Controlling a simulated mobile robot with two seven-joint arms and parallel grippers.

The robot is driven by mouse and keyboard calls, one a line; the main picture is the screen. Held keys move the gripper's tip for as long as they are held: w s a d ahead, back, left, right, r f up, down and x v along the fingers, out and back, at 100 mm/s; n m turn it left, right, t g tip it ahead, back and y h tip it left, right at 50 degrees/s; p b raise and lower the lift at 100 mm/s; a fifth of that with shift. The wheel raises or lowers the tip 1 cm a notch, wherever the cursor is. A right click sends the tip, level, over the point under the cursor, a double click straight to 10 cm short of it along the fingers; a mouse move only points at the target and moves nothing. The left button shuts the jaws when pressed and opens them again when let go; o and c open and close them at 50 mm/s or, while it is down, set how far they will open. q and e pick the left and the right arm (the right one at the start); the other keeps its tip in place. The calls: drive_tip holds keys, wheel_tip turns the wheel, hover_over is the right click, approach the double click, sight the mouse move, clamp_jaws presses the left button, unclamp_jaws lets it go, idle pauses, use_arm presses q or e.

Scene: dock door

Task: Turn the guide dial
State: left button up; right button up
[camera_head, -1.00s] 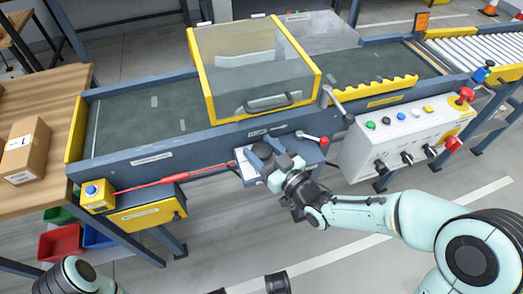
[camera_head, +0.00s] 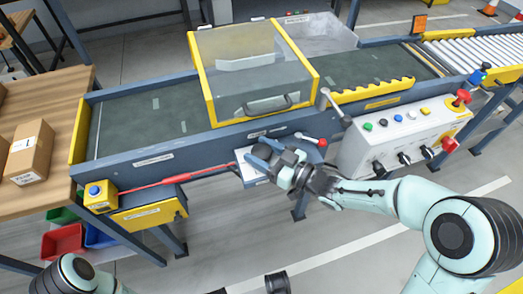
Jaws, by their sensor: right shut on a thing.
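The guide dial (camera_head: 261,151) is a dark round knob on a small white-topped panel (camera_head: 250,173) at the front of the conveyor, below the yellow-framed hood. My right gripper (camera_head: 265,158) is shut on the dial, its blue-grey fingers at the knob's sides and covering part of it. The dial's markings are too small or hidden to read.
A red-knobbed lever (camera_head: 322,142) stands just right of the dial. Further right is a white control box (camera_head: 400,138) with buttons and black knobs. A red cord (camera_head: 180,178) runs left to a yellow box with a blue button (camera_head: 97,194). Cardboard boxes sit on the left table.

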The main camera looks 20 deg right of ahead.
drive_tip(key=o, duration=1)
drive_tip(key=shift+r, duration=0.15)
